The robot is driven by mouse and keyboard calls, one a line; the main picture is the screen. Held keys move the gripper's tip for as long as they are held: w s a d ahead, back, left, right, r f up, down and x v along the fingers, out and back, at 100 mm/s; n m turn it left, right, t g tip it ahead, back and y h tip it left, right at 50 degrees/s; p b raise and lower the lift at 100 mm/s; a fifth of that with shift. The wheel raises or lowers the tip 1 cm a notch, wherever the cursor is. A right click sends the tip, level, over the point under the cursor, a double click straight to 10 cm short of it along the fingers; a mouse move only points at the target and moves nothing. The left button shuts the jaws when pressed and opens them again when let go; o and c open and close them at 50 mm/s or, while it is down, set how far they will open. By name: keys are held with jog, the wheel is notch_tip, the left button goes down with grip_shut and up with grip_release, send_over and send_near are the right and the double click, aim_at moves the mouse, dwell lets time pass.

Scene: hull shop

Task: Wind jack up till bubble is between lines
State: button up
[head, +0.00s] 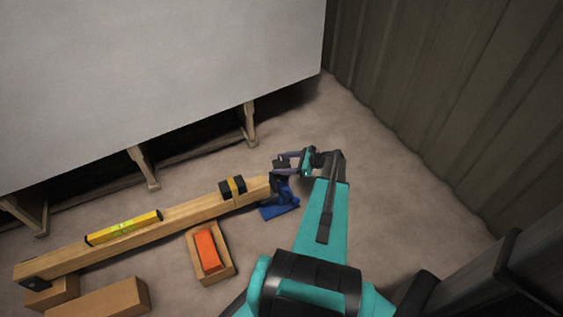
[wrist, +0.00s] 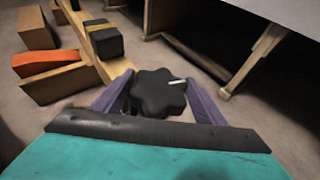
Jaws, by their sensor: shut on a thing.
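My gripper (head: 284,162) is at the right end of a wooden beam (head: 190,214). In the wrist view its two purple fingers are shut on a black lobed knob (wrist: 158,92) with a white mark on it. The blue jack (head: 279,204) stands on the floor under the beam's right end, partly hidden by the beam and the knob. A yellow spirit level (head: 124,228) lies on the beam towards its left. Its vial is a small green patch, and the bubble is too small to place between the lines.
A black block with a yellow strap (head: 232,188) sits on the beam. A wooden box (head: 224,266) holding an orange thing (head: 208,250) is in front. Wooden supports (head: 249,124) stand under the large grey panel (head: 150,80). A ribbed wall (head: 440,110) rises at right.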

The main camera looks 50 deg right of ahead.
jog(key=shift+w+d+n+g+y+p, duration=0.1)
jog(key=shift+d+n+g+y+p, duration=0.05)
jog(key=shift+n+g+y+p, duration=1.8)
jog(key=shift+f+n+g+y+p, duration=0.1)
jog(key=shift+n+g+y+p, duration=0.55)
jog(key=shift+n, duration=0.4)
jog(key=shift+a+n, duration=0.2)
jog(key=shift+n, duration=0.1)
jog(key=o, duration=0.7)
jog(key=shift+d, duration=0.1)
